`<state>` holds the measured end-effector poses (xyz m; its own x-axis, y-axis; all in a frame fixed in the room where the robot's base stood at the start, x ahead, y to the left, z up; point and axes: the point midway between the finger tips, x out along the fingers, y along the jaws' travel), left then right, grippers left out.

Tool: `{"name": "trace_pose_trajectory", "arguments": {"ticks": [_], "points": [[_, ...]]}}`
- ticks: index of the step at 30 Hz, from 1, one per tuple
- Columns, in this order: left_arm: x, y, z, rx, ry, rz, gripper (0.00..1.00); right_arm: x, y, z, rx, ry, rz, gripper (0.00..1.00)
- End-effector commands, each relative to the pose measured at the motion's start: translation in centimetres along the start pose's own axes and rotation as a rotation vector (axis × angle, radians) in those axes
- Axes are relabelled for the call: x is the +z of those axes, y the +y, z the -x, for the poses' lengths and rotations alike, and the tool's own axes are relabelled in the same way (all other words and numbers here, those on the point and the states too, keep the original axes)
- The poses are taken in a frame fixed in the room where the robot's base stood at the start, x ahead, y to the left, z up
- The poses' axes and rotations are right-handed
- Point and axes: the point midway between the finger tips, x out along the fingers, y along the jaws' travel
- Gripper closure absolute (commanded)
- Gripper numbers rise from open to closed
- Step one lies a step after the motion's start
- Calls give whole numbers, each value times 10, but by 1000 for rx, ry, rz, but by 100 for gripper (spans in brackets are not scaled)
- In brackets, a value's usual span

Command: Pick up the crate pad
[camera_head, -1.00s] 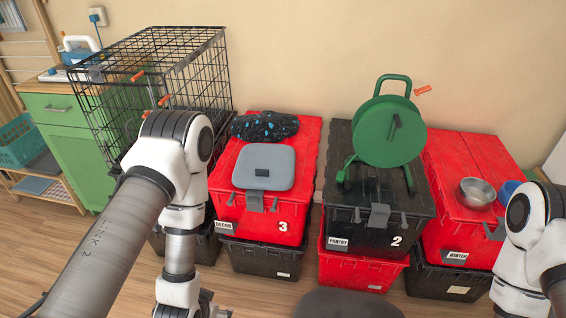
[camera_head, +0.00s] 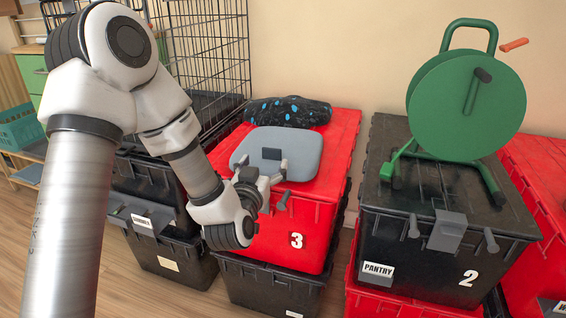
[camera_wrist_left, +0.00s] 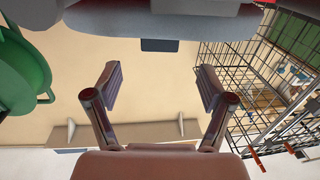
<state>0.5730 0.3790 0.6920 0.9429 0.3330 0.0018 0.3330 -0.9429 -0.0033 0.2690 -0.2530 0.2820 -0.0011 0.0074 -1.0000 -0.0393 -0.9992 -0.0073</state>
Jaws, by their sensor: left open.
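A flat grey pad (camera_head: 300,150) with rounded corners, which looks like the crate pad, lies on the red lid of tote 3. A small dark block (camera_head: 271,154) stands up from it. My left gripper (camera_head: 272,181) is open and empty at the pad's front edge, close to the block. In the left wrist view the pad (camera_wrist_left: 225,22) and its dark block (camera_wrist_left: 160,45) show at the top, beyond the spread fingers (camera_wrist_left: 156,87). The gripper does not hold the pad. My right gripper is not in view.
A dark blue-spotted cloth bundle (camera_head: 288,111) lies behind the pad. A wire crate (camera_head: 215,60) stands at the left. A green reel (camera_head: 465,105) stands on the black tote 2 (camera_head: 400,225) at right. A narrow gap separates totes 3 and 2.

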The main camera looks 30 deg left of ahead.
Motion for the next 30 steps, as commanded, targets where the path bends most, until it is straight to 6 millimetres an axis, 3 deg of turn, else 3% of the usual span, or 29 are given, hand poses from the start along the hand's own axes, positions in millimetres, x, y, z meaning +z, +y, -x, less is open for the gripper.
{"name": "trace_pose_trajectory", "arguments": {"ticks": [9,17,18,19,24,30], "points": [[7,1,-51,0,2,-1,19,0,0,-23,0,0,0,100],[5,1,-60,1,-3,-2,19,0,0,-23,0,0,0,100],[5,1,-60,1,-3,-2,22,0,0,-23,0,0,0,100],[5,1,-60,1,-3,-2,33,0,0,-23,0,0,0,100],[5,1,-60,1,-3,-2,93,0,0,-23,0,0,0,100],[5,1,-60,1,-1,-1,94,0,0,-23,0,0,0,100]]}}
